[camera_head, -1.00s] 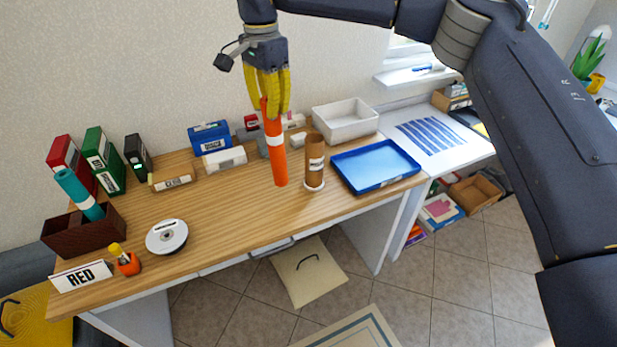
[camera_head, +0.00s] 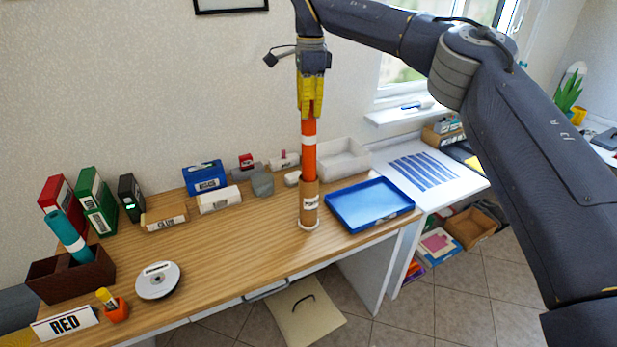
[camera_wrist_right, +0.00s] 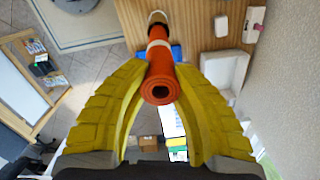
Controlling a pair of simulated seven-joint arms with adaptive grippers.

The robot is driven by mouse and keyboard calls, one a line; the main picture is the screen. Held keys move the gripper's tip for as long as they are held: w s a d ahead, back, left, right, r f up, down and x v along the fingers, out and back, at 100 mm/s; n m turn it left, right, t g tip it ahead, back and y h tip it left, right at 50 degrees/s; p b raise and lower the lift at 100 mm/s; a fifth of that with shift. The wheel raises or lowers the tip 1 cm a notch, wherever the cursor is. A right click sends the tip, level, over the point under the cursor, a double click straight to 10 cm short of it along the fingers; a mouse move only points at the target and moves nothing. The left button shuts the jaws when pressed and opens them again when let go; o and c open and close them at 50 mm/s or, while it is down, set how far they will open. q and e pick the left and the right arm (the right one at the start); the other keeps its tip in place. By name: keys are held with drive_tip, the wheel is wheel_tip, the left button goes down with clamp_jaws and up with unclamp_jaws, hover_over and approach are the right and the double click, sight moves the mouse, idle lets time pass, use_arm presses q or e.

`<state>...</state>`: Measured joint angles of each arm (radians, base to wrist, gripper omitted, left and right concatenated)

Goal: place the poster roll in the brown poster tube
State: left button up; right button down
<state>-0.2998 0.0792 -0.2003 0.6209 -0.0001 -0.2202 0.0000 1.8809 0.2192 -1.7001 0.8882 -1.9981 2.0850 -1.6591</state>
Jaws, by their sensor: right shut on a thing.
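The orange poster roll (camera_head: 309,162), with a white band, hangs upright from my right gripper (camera_head: 311,110). The yellow fingers are shut around its upper part. The brown poster tube (camera_head: 309,212) stands upright on its white base on the desk. The roll's lower end meets the tube's mouth in line with it; how deep it sits inside is hidden. In the right wrist view, the roll (camera_wrist_right: 159,72) runs between the yellow fingers, its hollow end toward the camera and the tube (camera_wrist_right: 157,18) beyond its far end. My left gripper is not in view.
A blue tray (camera_head: 372,205) lies right of the tube, with a white bin (camera_head: 343,160) behind. Small boxes line the desk's back. The desk's middle is clear.

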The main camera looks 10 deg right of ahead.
sight(310, 123)
wheel_tip(310, 123, down, 16)
drive_tip(key=shift+f, duration=0.1)
drive_tip(key=c, duration=1.2)
unclamp_jaws()
wheel_tip(310, 123, up, 12)
drive_tip(key=shift+s+d+r, duration=0.1)
drive_tip(key=shift+d, duration=0.05)
